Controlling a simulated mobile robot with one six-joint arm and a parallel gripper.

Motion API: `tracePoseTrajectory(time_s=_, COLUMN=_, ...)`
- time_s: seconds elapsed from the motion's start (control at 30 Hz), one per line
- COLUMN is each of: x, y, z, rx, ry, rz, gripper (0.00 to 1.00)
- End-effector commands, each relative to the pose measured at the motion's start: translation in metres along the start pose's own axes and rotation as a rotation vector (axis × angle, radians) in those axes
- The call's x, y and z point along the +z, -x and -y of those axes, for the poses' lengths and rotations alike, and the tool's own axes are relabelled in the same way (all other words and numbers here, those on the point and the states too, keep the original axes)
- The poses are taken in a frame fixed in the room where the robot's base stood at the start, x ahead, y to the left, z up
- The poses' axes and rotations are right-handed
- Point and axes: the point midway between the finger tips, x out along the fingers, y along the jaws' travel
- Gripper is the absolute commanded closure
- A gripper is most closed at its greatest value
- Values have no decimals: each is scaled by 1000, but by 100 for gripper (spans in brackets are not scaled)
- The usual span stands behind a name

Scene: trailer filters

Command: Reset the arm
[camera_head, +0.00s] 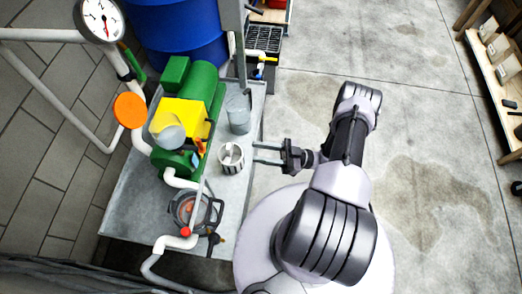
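My arm reaches up from my round base at the lower middle of the head view. My gripper (268,154) points left, over the right edge of the grey metal table (228,187). Its two long fingers are parallel with a clear gap between them, and nothing shows in the gap. A small light-coloured cup-like filter part (231,158) stands just left of the fingertips. Whether the fingertips touch it is hard to tell.
A green and yellow pump (185,115) with white pipes stands on the table. A grey cylinder (238,115) and a dark round housing (192,210) stand nearby. A wooden shelf (492,70) is at right. The concrete floor (425,130) between is clear.

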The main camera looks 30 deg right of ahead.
Motion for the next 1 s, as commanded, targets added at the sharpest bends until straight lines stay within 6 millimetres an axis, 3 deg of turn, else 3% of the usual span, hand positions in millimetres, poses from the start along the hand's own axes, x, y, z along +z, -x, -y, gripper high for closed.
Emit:
tracePoseTrajectory(time_s=0.27, x=-1, y=-1, z=0, rx=-3, ry=4, rz=1, gripper=63)
tracePoseTrajectory(time_s=0.37, x=-17, y=-11, z=-5, rx=-89, ry=119, rz=39, gripper=63)
tracePoseTrajectory(time_s=0.5, x=-79, y=-57, z=-4, rx=-495, ry=633, rz=121, gripper=63)
tracePoseTrajectory(time_s=0.67, x=-147, y=-110, z=24, rx=-1106, ry=1330, rz=5, gripper=63)
tracePoseTrajectory(time_s=0.77, x=-181, y=-132, z=47, rx=-1503, ry=1727, rz=-210, gripper=63)
tracePoseTrajectory(time_s=0.9, x=-222, y=-153, z=77, rx=-2063, ry=2176, rz=-712, gripper=63)
tracePoseTrajectory(time_s=0.93, x=-230, y=-156, z=83, rx=2043, ry=-2102, rz=797, gripper=63)
tracePoseTrajectory(time_s=1.0, x=-247, y=-164, z=95, rx=1817, ry=-1743, rz=902, gripper=63)
